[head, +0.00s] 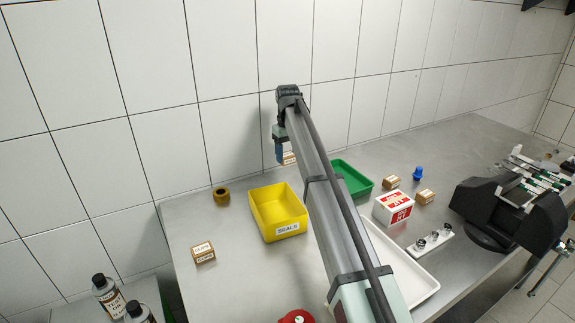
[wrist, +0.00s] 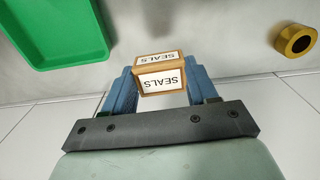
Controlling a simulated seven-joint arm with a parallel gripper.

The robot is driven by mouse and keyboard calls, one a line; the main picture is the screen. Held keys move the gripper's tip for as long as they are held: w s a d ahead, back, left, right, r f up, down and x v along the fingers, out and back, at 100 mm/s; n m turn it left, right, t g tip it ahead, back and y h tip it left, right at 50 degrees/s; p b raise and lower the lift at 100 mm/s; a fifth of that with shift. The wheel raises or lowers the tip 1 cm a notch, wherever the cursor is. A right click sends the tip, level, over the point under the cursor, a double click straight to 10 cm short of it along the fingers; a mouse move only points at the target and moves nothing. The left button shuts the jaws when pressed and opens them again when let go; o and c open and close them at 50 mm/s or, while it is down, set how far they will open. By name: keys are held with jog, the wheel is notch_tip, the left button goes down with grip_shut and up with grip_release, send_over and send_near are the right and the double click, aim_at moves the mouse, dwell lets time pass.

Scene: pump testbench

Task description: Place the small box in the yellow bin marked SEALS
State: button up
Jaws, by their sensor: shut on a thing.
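The small box (wrist: 160,78) is cardboard brown with white labels reading SEALS. My gripper (wrist: 160,88) is shut on it, with a blue finger on each side in the wrist view. In the head view the box (head: 289,158) shows partly beside the gripper (head: 281,155), near the back wall, with my arm hiding some of it. The yellow bin (head: 288,228) marked SEALS stands on the bench, in front of and below the gripper in the head view. The part of it that shows inside looks empty. The bin is not in the wrist view.
A green bin (head: 352,180) is right of my arm; it shows in the wrist view (wrist: 60,30). A brass ring (head: 222,196) and a CLIPS box (head: 203,252) are left of the yellow bin. A red-white box (head: 393,208), white tray (head: 415,275) and black machine (head: 490,210) are right.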

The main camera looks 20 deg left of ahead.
notch_tip(320, 180, up, 2)
jog(key=s+a+r, duration=0.1)
jog(key=s+a, duration=0.1)
send_over(278, 219)
jog(key=f, duration=0.1)
jog(key=shift+s+f, duration=0.1)
jog(key=shift+f, duration=4.8)
jog(key=o, duration=1.1)
jog(key=shift+f, duration=0.1)
jog(key=shift+c, duration=0.2)
notch_tip(278, 219, up, 12)
